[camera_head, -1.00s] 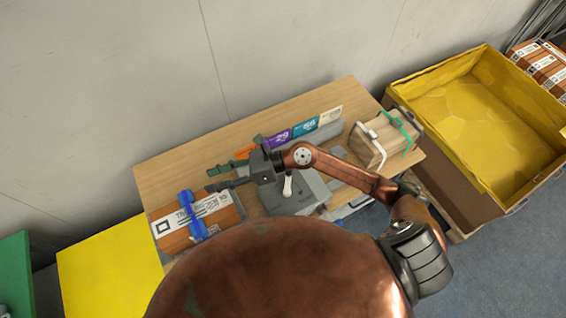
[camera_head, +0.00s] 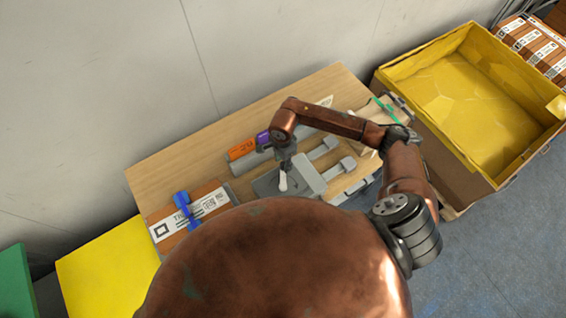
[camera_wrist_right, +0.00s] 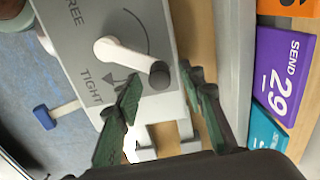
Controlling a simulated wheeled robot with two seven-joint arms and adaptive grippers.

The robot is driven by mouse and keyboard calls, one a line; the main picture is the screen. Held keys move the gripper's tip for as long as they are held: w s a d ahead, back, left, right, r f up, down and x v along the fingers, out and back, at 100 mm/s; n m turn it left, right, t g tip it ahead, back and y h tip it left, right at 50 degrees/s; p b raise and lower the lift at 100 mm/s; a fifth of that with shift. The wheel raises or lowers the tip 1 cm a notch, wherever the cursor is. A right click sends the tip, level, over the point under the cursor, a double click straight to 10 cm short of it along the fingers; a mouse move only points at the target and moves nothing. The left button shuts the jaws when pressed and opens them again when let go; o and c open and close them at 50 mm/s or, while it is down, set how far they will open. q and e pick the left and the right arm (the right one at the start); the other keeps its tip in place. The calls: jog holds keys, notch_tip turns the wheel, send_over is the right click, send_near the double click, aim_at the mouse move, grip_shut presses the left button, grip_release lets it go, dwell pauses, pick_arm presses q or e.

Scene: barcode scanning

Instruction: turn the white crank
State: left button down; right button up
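The white crank (camera_head: 283,182) sits on a grey panel (camera_head: 266,186) on the wooden table. In the right wrist view, the crank (camera_wrist_right: 122,53) is a white arm with a dark round knob (camera_wrist_right: 159,75) at one end. The panel (camera_wrist_right: 120,20) carries the words "TIGHT" and a partly cut-off "FREE", with a curved mark. My right gripper (camera_head: 286,166) points down over the crank. In the right wrist view, its green-padded fingers (camera_wrist_right: 159,92) are spread, with the knob just ahead between the tips and nothing held. My left gripper is not in view.
A brown box with a blue clamp (camera_head: 185,212) lies left of the panel. Orange and purple label cards (camera_head: 241,149) stand behind it. A wooden box with a green strap (camera_head: 392,107) is at the right, partly hidden by my arm. A yellow-lined crate (camera_head: 470,100) stands beyond.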

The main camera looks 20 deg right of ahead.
jog(key=shift+f, duration=0.9)
jog(key=shift+c, duration=0.3)
grip_shut()
